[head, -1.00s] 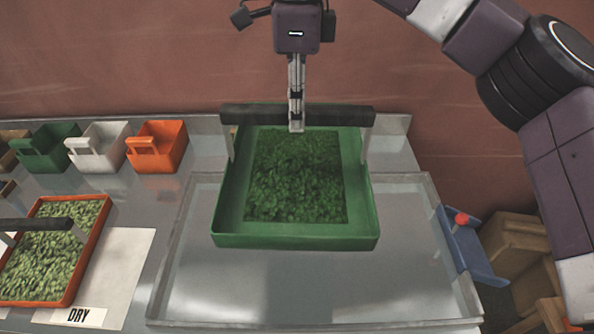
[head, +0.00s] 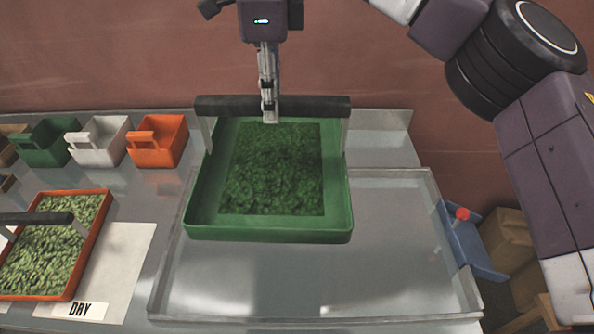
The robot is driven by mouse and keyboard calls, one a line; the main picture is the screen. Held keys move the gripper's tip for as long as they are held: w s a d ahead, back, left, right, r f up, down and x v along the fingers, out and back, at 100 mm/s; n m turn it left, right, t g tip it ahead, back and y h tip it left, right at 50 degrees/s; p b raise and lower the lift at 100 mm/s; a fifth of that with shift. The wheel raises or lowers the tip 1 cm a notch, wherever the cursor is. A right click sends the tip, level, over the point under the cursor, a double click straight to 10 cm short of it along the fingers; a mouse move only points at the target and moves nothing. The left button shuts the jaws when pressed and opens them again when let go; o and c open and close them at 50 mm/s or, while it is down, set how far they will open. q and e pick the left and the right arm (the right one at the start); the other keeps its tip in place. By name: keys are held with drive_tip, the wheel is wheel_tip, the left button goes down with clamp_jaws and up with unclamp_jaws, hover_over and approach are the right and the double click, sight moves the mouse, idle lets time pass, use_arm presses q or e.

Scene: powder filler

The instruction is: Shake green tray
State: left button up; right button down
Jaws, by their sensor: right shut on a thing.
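The green tray (head: 268,236) holds a dark green leafy or powdery mass in its middle. It has a black bar handle (head: 225,106) on grey posts along its far side. My right gripper (head: 269,112) is shut on the black handle near its middle. The tray appears held above the left part of a shallow clear-walled metal pan, roughly level. The fingertips are partly hidden at the handle. My left gripper is not in view.
The shallow pan (head: 390,270) covers the middle of the metal table. An orange tray (head: 88,262) of lighter green leaves stands left by a "DRY" label (head: 80,310). Small green (head: 45,145), white (head: 98,140) and orange (head: 160,142) bins line the back left. A blue holder (head: 470,245) is at right.

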sight(299, 98)
drive_tip(key=d+b, duration=0.1)
drive_tip(key=d, duration=0.3)
drive_tip(key=shift+d, duration=0.4)
drive_tip(key=shift+a+r, duration=0.1)
drive_tip(key=shift+a+r+p, duration=0.15)
drive_tip(key=shift+a+p, duration=0.75)
drive_tip(key=shift+a, duration=0.2)
drive_tip(key=a, duration=0.3)
drive_tip(key=shift+f, duration=0.2)
drive_tip(key=d+b, duration=0.2)
drive_tip(key=d, duration=0.2)
drive_tip(key=shift+d+f, duration=0.1)
drive_tip(key=shift+d, duration=0.5)
drive_tip(key=a+p, duration=0.2)
drive_tip(key=a, duration=0.2)
drive_tip(key=shift+a, duration=0.65)
drive_tip(key=shift+d, duration=0.35)
drive_tip(key=d+b, duration=0.2)
drive_tip(key=d, duration=0.1)
drive_tip(key=shift+d, duration=0.85)
drive_tip(key=shift+a, duration=0.1)
